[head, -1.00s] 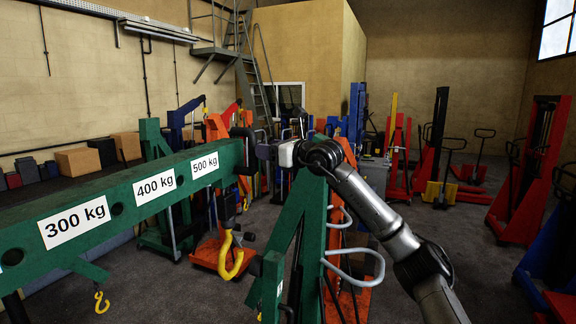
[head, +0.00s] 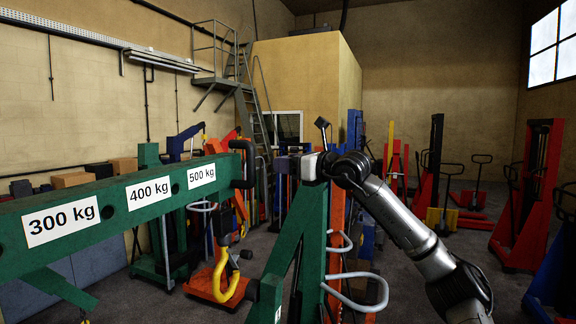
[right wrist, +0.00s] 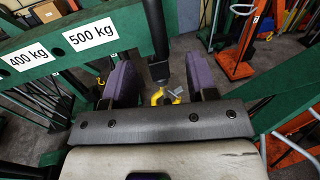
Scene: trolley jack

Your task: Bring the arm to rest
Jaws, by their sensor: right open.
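My right arm (head: 405,225) reaches in from the lower right of the head view. Its gripper (head: 284,166) points left towards the end of the green crane beam (head: 65,225), with a small gap in the picture. In the right wrist view the two purple fingers (right wrist: 163,80) stand wide apart with nothing held. A black bar (right wrist: 156,42) at the beam end shows between and beyond them. The yellow hook (head: 222,280) hangs below the beam, and it also shows between the fingers in the right wrist view (right wrist: 163,97). My left gripper is in no view.
The beam carries white weight labels (head: 201,177). A green upright frame (head: 308,225) stands just below my right gripper. Red lifting machines (head: 530,195) stand at the right.

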